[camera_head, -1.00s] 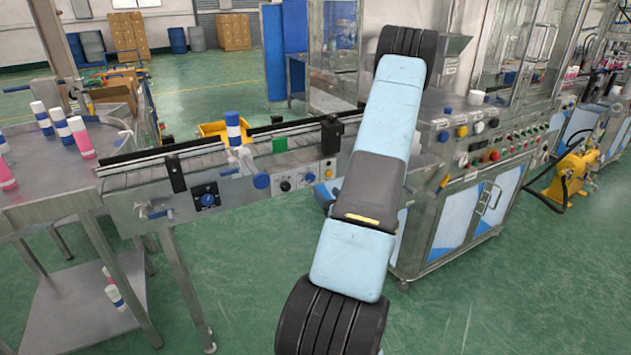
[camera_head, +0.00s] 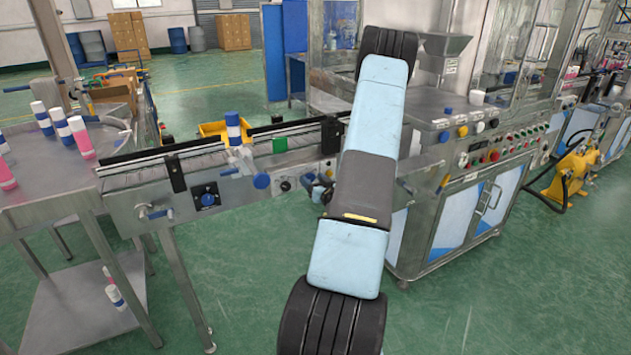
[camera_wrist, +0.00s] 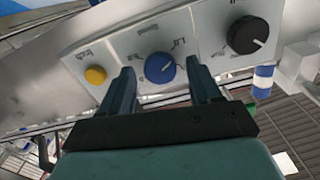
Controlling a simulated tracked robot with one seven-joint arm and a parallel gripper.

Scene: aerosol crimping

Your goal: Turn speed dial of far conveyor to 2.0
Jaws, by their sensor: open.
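In the wrist view a blue dial (camera_wrist: 160,67) with a white pointer line sits on a light grey panel (camera_wrist: 205,30). Printed marks surround it but are too blurred to read surely. My gripper (camera_wrist: 160,80) is open, with one dark finger on each side of the blue dial in the picture. I cannot tell whether the fingers touch it or how deep they reach. In the head view my gripper (camera_head: 317,188) shows as a dark shape at the right end of the conveyor (camera_head: 240,190), partly behind my arm. The blue dial cannot be made out there.
A yellow button (camera_wrist: 95,75) and a larger black knob (camera_wrist: 247,35) flank the blue dial. A machine cabinet (camera_head: 450,215) stands right of my arm. Green floor in front is clear.

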